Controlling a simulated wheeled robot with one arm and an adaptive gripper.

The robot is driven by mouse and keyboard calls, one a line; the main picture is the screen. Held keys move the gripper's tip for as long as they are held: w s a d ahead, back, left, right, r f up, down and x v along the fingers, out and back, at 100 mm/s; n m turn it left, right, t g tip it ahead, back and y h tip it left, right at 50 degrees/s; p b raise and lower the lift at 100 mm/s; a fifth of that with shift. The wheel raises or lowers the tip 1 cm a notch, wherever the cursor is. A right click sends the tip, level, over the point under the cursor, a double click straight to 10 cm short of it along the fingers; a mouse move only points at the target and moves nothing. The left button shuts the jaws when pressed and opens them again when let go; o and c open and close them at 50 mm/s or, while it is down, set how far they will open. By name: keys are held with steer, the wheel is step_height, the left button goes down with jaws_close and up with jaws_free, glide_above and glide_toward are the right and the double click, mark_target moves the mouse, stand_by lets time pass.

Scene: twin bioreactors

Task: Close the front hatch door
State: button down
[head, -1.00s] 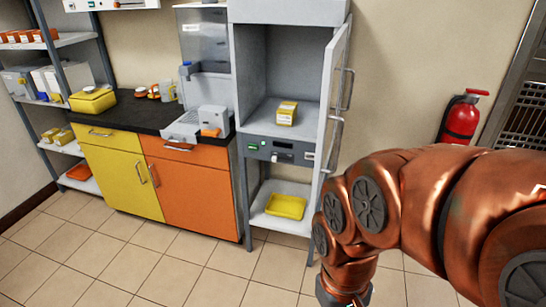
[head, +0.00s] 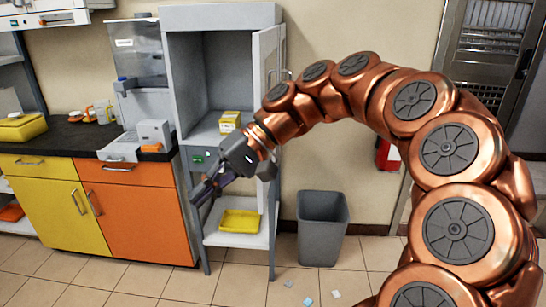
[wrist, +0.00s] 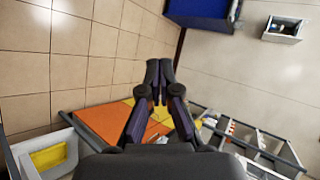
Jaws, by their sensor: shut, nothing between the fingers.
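The front hatch door (head: 268,70) is a pale panel hinged on the right side of the tall grey cabinet (head: 220,17). It stands open, swung out toward me, so the upper compartment is exposed. A handle shows on the door's right face. My gripper (head: 198,197) is in front of the cabinet, below the compartment and left of the door, pointing down-left. My wrist and arm hide the lower part of the door. In the wrist view, the fingers of my gripper (wrist: 159,78) meet at the tips with nothing between them. I cannot make out the door there.
A yellow box (head: 230,121) sits inside the compartment. A yellow tray (head: 240,221) lies on the lower shelf. Orange (head: 137,220) and yellow (head: 48,212) cupboards stand left. A grey bin (head: 322,230) stands right, with litter on the floor before it. A fire extinguisher (head: 386,155) is partly hidden.

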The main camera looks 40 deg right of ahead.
steer(key=w+d+r+m+t+y+b, duration=0.1)
steer(key=w+d+m+t+y+b, duration=0.2)
steer(key=d, duration=1.1)
steer(key=s+d+f+m+t+b, duration=0.15)
steer(key=d+t, duration=0.25)
steer(key=d, duration=0.5)
steer(key=s+d+f+m+t+b, duration=0.15)
steer(key=d+t, duration=0.25)
steer(key=d, duration=0.6)
steer(key=x, duration=1.4)
steer(key=shift+w+r, duration=0.15)
steer(key=shift+w, duration=0.15)
steer(key=shift+a, duration=0.15)
